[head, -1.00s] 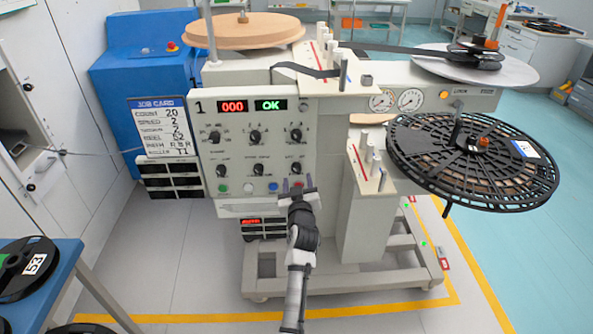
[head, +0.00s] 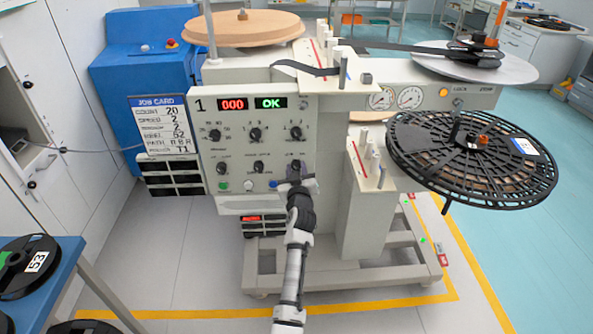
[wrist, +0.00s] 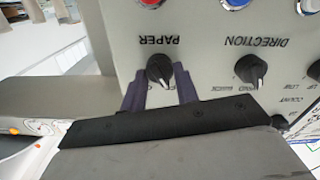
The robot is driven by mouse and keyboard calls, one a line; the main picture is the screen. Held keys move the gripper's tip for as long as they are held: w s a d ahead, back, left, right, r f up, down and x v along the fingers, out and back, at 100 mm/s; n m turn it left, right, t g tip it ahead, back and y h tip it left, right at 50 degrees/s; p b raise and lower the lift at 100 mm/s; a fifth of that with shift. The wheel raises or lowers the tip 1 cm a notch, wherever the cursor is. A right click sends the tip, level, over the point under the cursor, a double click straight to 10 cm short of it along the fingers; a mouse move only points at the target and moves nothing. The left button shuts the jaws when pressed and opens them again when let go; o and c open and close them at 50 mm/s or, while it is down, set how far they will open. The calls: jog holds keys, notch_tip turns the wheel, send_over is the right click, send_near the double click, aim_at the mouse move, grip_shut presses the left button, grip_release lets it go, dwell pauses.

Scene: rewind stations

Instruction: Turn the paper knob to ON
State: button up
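The paper knob (wrist: 158,67) is a black pointer knob under the upside-down label PAPER in the wrist view. My gripper (wrist: 159,76) is open, with one purple finger on each side of the knob. I cannot tell whether either finger touches it. The knob's white mark points down and slightly right in the wrist view. The ON and OFF lettering is mostly hidden by the fingers. In the head view my gripper (head: 295,175) is at the lower right of the control panel (head: 235,155), over the paper knob (head: 295,165), which is partly hidden.
The direction knob (wrist: 250,69) is beside the paper knob. A blue button (head: 272,184) is close to my gripper, and the red button (wrist: 152,3) shows in the wrist view. A large black reel (head: 415,165) projects at the right. A job card (head: 160,127) hangs at the left.

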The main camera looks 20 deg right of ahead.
jog(key=shift+c, duration=0.8)
jog(key=shift+m, duration=0.3)
jog(key=m+b, duration=0.1)
jog(key=m, duration=0.3)
jog(key=shift+m, duration=0.3)
jog(key=m, duration=0.3)
jog(key=shift+d+m, duration=0.1)
jog(key=shift+m, duration=0.2)
jog(key=shift+m+p, duration=0.35)
jog(key=shift+m, duration=1.15)
